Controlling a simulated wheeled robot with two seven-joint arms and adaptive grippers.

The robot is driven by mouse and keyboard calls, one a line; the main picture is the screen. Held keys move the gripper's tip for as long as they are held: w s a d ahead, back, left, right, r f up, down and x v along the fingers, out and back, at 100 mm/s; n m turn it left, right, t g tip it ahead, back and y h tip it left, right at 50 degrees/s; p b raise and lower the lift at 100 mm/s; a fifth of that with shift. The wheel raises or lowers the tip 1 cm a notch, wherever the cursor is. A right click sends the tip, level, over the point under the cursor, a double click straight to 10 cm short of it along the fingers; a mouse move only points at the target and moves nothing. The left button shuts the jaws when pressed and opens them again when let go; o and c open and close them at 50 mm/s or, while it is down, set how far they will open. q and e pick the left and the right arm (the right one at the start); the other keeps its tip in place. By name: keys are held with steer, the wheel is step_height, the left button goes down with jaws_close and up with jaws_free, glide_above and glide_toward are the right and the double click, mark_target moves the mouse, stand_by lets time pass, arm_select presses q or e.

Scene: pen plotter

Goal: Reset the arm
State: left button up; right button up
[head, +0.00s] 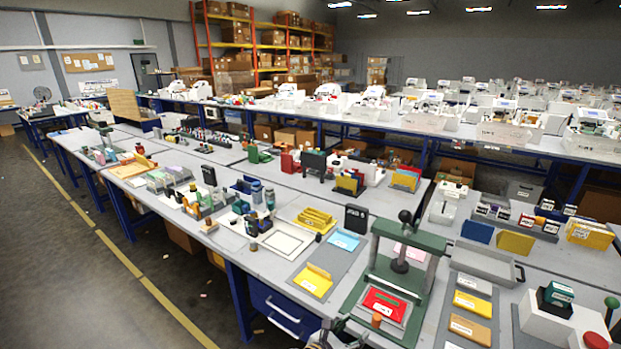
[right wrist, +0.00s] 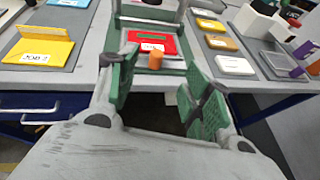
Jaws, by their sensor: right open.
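A green frame (head: 428,243) with a dark ball knob (head: 405,216) on top stands on the bench at the lower middle of the head view. A red labelled block (head: 383,302) lies in a tray at its base, with a small orange cylinder (head: 376,321) at the front. My right gripper (head: 340,334) shows at the bottom edge of the head view, just in front of the frame's base. In the right wrist view my right gripper (right wrist: 161,62) is open, its green-padded fingers apart. The orange cylinder (right wrist: 155,61) and red block (right wrist: 152,43) show beyond the gap. Nothing is held. My left gripper is out of view.
A grey mat with a yellow holder (head: 313,281) and a blue card (head: 344,240) lies left of the frame. Yellow and orange cards (head: 470,329) lie to its right, beside a white block (head: 545,318). A green-topped post (head: 611,302) is far right. The bench's front edge is close.

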steer(key=w+a+f+m+t+y, duration=0.2)
steer(key=w+a+f+m+y, duration=0.3)
steer(key=a+f+m+y, duration=0.45)
steer(key=s+d+f+m+g+y, duration=0.1)
steer(key=d+f+m+g, duration=0.15)
steer(key=f, duration=0.75)
steer(key=s+d+f+m+g+y, duration=0.1)
steer(key=s+f+m, duration=0.15)
steer(key=f, duration=0.75)
steer(key=s+d+f+m+g, duration=0.2)
steer(key=s+d+f+m, duration=0.2)
steer(key=s+d+f, duration=0.4)
steer(key=s+d+f+m+g, duration=0.1)
steer(key=s+d+f+m, duration=0.2)
steer(key=s+d+f, duration=0.55)
steer(key=s+d+f+g, duration=0.1)
steer(key=s+f, duration=0.1)
steer(key=s, duration=0.7)
steer(key=s+d+f+m+g+h, duration=0.1)
steer(key=s+d+f, duration=0.1)
steer(key=s, duration=0.8)
steer(key=s+d+f+m+g+h, duration=0.1)
steer(key=s+f, duration=0.3)
steer(key=s, duration=0.6)
steer(key=shift+s+d+g, duration=0.15)
steer(key=shift+d+g, duration=0.3)
steer(key=shift+d, duration=0.05)
